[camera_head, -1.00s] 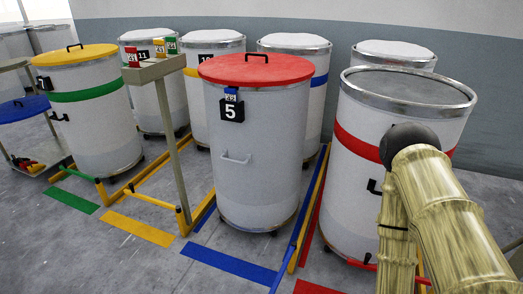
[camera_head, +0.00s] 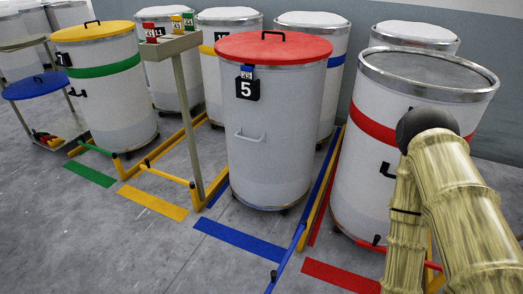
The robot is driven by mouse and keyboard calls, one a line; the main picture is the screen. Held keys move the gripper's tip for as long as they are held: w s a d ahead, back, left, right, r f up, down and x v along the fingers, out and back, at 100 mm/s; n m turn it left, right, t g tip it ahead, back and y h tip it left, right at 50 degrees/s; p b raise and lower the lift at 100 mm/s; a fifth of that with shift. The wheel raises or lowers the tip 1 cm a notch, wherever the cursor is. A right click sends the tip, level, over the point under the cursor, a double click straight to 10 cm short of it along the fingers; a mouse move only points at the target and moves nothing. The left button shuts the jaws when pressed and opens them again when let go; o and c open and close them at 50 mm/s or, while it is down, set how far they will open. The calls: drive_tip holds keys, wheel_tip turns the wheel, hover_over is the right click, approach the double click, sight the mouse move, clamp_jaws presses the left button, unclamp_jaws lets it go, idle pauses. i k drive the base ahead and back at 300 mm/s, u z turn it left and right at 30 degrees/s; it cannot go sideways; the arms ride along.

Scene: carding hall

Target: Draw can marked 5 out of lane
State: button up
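The can marked 5 (camera_head: 268,150) is a tall pale grey drum with a red lid (camera_head: 273,47) that has a black handle on top. A black tag (camera_head: 247,88) with a white 5 hangs on its front, above a pale grey handle (camera_head: 249,135). The can stands upright on castors in the lane behind the blue floor patch (camera_head: 240,239). A blue bar (camera_head: 287,260) points out toward me at the lane's right front, not across the can's front. My arm is at the right; my gripper is not in view.
A can with a red band (camera_head: 410,150) stands close on the right, partly behind my arm. A post-mounted tray (camera_head: 175,46) with number tags stands on the left. Yellow (camera_head: 163,175) and green (camera_head: 95,147) bars cross neighbouring lanes. The front-left floor is clear.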

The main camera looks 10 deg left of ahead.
sight(271, 121)
drive_tip(key=u, duration=0.55)
drive_tip(key=k, duration=1.25)
drive_tip(key=z, duration=0.4)
drive_tip(key=i, duration=0.95)
drive_tip(key=z, duration=0.45)
drive_tip(key=i, duration=0.85)
drive_tip(key=u, duration=0.95)
drive_tip(key=i, duration=0.55)
drive_tip(key=u, duration=0.55)
